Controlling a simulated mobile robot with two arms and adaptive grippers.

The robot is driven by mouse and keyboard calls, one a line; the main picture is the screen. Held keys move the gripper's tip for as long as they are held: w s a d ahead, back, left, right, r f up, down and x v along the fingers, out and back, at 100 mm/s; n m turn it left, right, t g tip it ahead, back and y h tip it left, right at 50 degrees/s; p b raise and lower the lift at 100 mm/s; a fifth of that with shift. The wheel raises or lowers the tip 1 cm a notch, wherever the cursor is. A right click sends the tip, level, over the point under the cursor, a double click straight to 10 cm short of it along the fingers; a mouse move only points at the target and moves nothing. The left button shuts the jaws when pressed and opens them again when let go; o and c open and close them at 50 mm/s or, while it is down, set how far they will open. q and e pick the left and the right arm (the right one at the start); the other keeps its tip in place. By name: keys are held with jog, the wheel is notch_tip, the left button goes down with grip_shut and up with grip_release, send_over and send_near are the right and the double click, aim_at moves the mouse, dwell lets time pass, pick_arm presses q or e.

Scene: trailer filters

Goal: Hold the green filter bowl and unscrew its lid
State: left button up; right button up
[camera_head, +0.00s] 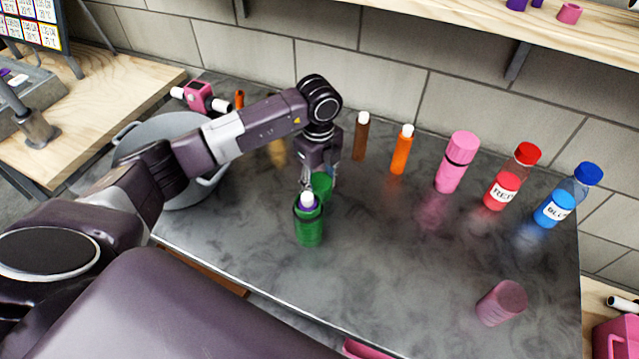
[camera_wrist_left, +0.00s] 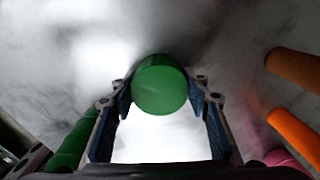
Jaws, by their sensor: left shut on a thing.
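The green filter bowl (camera_head: 309,230) stands upright on the grey counter. My left gripper (camera_head: 319,176) is just behind the bowl, shut on a green round piece (camera_head: 322,187), which looks like the lid and is apart from the bowl. In the left wrist view the green piece (camera_wrist_left: 160,84) sits between the two fingertips. A green shape (camera_wrist_left: 73,145) at lower left there is partly cut off. My right gripper is not in view.
Brown (camera_head: 361,137) and orange (camera_head: 402,150) white-capped filters, a pink bottle (camera_head: 457,163), a red bottle (camera_head: 511,178) and a blue bottle (camera_head: 567,197) line the back. A pink cup (camera_head: 502,304) is front right. A large grey pot (camera_head: 130,148) is left. The middle counter is clear.

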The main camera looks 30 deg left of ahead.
pick_arm(q)
jog(key=o, duration=1.3)
jog(key=shift+f, duration=0.1)
